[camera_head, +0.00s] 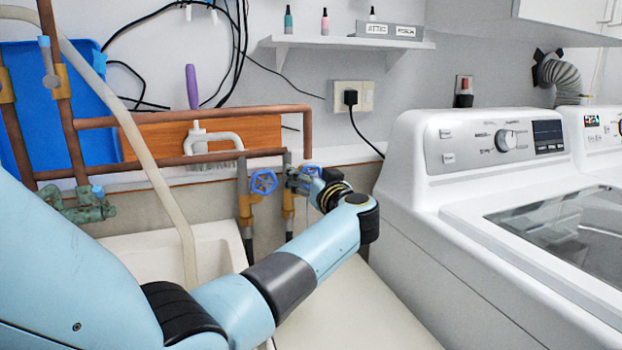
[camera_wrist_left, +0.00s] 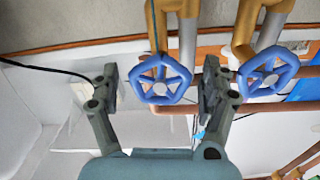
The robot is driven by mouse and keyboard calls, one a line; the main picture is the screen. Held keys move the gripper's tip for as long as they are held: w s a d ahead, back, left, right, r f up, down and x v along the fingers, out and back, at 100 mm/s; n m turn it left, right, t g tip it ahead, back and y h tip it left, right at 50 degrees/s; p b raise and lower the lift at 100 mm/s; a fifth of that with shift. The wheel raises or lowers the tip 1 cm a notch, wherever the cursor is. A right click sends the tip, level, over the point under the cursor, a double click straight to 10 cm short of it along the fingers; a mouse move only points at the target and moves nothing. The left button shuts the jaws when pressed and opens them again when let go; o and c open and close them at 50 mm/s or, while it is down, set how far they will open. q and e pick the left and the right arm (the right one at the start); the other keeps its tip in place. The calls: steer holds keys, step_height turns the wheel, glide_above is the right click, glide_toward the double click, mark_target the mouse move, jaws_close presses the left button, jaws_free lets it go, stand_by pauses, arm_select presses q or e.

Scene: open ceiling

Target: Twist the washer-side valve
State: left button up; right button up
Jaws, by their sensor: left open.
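The washer-side valve has a blue five-spoked wheel (camera_wrist_left: 160,79) on a brass fitting. In the head view its wheel (camera_head: 312,170) is partly hidden by my wrist. A second blue valve wheel (camera_head: 264,182) stands to its left, and it also shows at the right of the left wrist view (camera_wrist_left: 268,73). My left gripper (camera_wrist_left: 160,90) is open, with one finger on each side of the washer-side wheel. The right finger appears close to the rim; I cannot tell whether it touches. My right gripper is not in view.
The white washer (camera_head: 470,230) stands to the right of my left arm. A utility sink (camera_head: 150,250) lies at left, below copper pipes (camera_head: 210,113). A corroded green valve (camera_head: 82,205) is at far left. A shelf (camera_head: 345,42) hangs above.

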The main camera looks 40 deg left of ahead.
arm_select(q)
steer(key=shift+c, duration=0.4)
steer(key=c, duration=1.1)
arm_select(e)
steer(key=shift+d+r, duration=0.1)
arm_select(q)
steer(key=shift+n, duration=0.3)
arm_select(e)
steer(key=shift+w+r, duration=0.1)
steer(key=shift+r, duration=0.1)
